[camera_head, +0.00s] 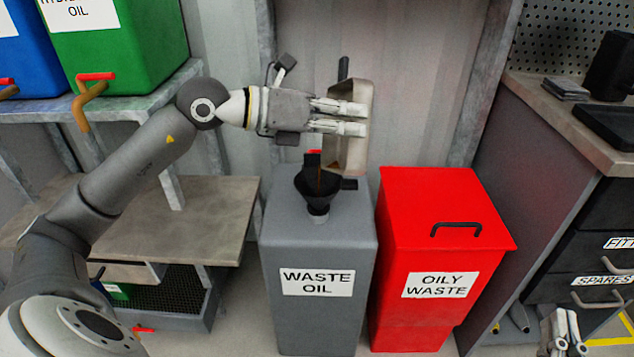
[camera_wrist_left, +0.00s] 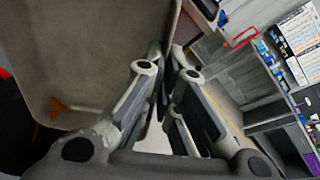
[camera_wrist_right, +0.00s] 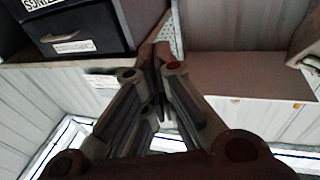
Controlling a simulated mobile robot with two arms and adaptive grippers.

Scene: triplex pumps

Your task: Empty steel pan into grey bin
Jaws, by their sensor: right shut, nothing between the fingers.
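The steel pan (camera_head: 333,152) is tipped steeply on its side above the grey bin (camera_head: 318,245), which is labelled WASTE OIL. My left gripper (camera_head: 364,119) is shut on the pan's wall; the pan also fills the left of the left wrist view (camera_wrist_left: 90,60). A thin brown stream shows at the black funnel (camera_head: 318,186) on top of the bin, below the pan's lower end. My right gripper (camera_head: 566,325) is shut and empty at the lower right, apart from the bin.
A red OILY WASTE bin (camera_head: 440,215) stands close to the right of the grey bin. A workbench with drawers (camera_head: 585,240) is further right. A low table (camera_head: 205,215) is at left, below a shelf with a green oil container (camera_head: 120,45).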

